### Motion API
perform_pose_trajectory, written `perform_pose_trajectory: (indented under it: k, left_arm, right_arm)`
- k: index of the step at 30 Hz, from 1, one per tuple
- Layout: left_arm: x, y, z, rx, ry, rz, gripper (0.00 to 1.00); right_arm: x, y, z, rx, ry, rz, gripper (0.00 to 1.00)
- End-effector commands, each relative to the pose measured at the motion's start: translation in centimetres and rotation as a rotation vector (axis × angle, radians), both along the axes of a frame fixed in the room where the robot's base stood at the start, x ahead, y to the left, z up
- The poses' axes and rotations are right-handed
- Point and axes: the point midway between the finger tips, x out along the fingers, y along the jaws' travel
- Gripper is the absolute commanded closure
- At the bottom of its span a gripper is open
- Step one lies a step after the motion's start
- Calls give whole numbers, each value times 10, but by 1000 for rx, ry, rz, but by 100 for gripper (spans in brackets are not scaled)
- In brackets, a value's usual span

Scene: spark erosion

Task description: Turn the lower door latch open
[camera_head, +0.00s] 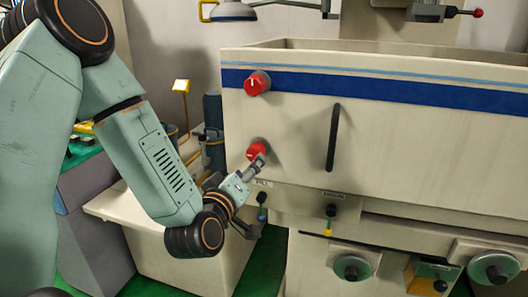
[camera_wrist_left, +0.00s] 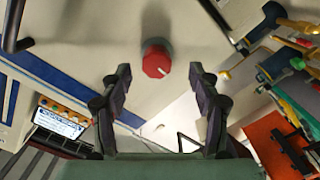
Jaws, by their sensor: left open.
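The lower door latch is a red round knob (camera_head: 255,149) on the left part of the pale machine door, below a matching upper red knob (camera_head: 257,83). My left gripper (camera_head: 262,192) is open beside the lower knob, with one finger overlapping the knob's lower right edge in the head view. In the left wrist view, one red knob (camera_wrist_left: 156,61) with a white mark sits ahead of and between the spread fingers (camera_wrist_left: 160,76), apart from both. It appears to be the lower latch. My right gripper is in neither view.
A black vertical handle (camera_head: 333,137) stands on the door, right of the knobs. Below are a small black lever (camera_head: 330,211) and dark round knobs (camera_head: 352,268).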

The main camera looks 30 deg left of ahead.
Motion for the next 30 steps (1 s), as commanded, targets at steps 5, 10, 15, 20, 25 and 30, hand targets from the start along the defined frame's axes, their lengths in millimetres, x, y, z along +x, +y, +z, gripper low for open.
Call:
perform_pose_trajectory:
  k: [5,10,15,20,25,30]
  left_arm:
    - [2,7,8,-19,-40,13,38]
    - [25,15,8,-17,-40,14,38]
    - [50,21,8,-17,-38,13,38]
    - [67,24,7,-18,-36,13,38]
    - [75,24,7,-20,-36,12,38]
    - [76,23,7,-21,-36,13,38]
  right_arm:
    - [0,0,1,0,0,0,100]
    - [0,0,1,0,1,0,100]
    - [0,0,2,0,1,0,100]
    - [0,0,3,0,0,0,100]
    - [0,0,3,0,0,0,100]
    - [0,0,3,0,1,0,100]
